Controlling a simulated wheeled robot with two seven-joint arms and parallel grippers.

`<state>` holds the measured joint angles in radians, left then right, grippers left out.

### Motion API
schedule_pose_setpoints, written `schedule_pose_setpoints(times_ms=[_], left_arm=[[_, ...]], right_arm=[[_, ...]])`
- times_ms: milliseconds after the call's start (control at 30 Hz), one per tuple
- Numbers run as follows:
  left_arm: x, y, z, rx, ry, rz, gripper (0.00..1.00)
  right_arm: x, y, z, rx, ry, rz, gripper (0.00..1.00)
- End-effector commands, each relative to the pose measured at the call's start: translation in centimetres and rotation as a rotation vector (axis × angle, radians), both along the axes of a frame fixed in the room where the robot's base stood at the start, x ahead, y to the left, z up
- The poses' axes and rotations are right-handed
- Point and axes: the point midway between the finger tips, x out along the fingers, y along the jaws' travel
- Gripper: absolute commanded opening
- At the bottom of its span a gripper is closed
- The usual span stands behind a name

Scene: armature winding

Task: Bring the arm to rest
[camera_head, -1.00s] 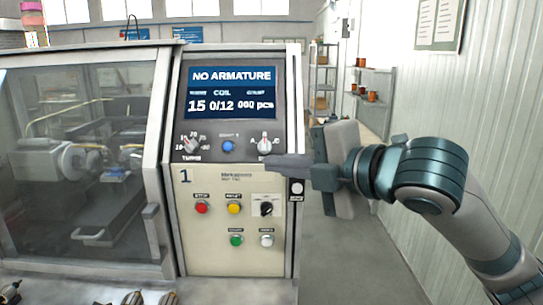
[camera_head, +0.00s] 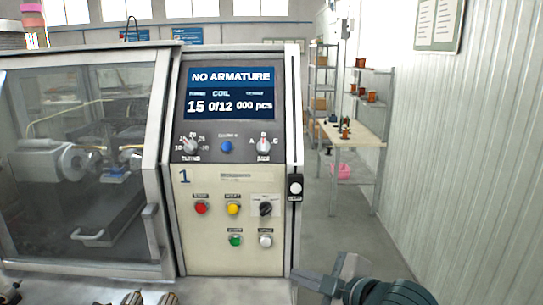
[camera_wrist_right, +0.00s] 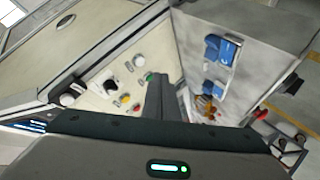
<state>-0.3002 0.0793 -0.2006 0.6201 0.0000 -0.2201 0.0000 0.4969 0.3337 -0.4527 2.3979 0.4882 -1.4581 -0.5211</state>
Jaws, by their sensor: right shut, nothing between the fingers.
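My right gripper (camera_head: 312,281) is at the bottom of the head view, low and just right of the winding machine's control panel (camera_head: 240,262). Its fingers are shut with nothing between them, and they point left toward the panel's lower right corner. In the right wrist view the dark shut fingers (camera_wrist_right: 158,98) stand in front of the panel with its coloured buttons. I cannot tell from the head view whether the fingertips touch the machine. My left gripper is not in view.
The panel's screen (camera_head: 231,91) reads "NO ARMATURE". A closed transparent guard (camera_head: 75,190) covers the machine at left. Armatures (camera_head: 132,298) lie at the bottom edge. A work table (camera_head: 350,132) and shelf stand behind at right.

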Motion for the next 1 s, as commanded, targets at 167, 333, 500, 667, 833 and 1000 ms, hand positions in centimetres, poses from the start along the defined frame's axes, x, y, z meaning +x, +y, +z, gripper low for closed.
schedule_pose_setpoints(times_ms=[167,333,500,667,833,1000], left_arm=[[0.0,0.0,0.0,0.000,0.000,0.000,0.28],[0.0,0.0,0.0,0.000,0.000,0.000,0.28],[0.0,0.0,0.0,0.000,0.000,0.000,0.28],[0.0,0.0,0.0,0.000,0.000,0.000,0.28],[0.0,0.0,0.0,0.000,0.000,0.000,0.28],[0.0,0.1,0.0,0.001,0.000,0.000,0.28]], right_arm=[[-2.4,-1.9,-7.0,0.082,0.171,-0.134,0.00],[-5.5,-4.2,-13.2,0.144,0.329,-0.279,0.00],[-9.7,-6.6,-19.2,0.188,0.482,-0.435,0.00],[-14.7,-9.1,-24.4,0.214,0.621,-0.595,0.00],[-20.6,-11.7,-28.8,0.219,0.749,-0.761,0.00],[-24.9,-13.5,-31.3,0.214,0.828,-0.877,0.00]])
